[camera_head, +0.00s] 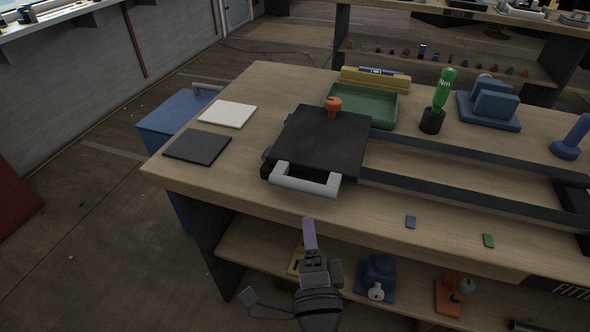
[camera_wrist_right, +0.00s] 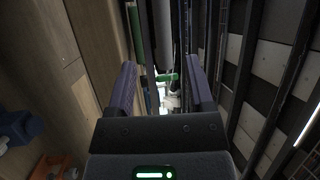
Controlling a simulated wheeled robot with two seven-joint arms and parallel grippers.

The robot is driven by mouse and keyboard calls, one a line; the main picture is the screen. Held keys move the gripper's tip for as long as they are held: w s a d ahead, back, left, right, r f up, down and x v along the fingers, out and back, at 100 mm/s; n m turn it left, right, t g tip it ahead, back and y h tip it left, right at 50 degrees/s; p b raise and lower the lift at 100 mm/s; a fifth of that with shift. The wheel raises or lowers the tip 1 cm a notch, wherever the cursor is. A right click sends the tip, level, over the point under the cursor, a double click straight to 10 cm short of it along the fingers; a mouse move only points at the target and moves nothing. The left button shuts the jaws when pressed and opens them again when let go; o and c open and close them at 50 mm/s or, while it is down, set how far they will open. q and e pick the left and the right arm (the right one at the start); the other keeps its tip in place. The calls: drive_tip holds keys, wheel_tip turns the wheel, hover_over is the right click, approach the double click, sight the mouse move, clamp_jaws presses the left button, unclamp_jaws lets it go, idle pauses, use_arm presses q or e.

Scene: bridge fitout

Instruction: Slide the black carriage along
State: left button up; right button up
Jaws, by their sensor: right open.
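The black carriage (camera_head: 325,138) is a flat dark block at the left end of two dark rails (camera_head: 450,192) on the wooden workbench. A light grey bar handle (camera_head: 305,184) is fixed along its front side. My right gripper (camera_head: 309,232) is in front of the bench edge, below the handle in the picture and apart from it. In the right wrist view both fingers (camera_wrist_right: 162,88) are spread with nothing between them. The carriage cannot be made out there. My left gripper is not in view.
An orange knob (camera_head: 333,102) shows at the carriage's far edge, by a green tray (camera_head: 377,119). A green-handled tool (camera_head: 443,88) stands behind the rails. Dark (camera_head: 198,146) and white (camera_head: 228,114) squares lie left.

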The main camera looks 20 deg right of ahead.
sight(305, 192)
drive_tip(key=b+x, duration=0.1)
drive_tip(key=x, duration=0.8)
drive_tip(key=shift+w+r, duration=0.25)
drive_tip(key=shift+w, duration=0.1)
clamp_jaws()
idle(0.5)
idle(0.4)
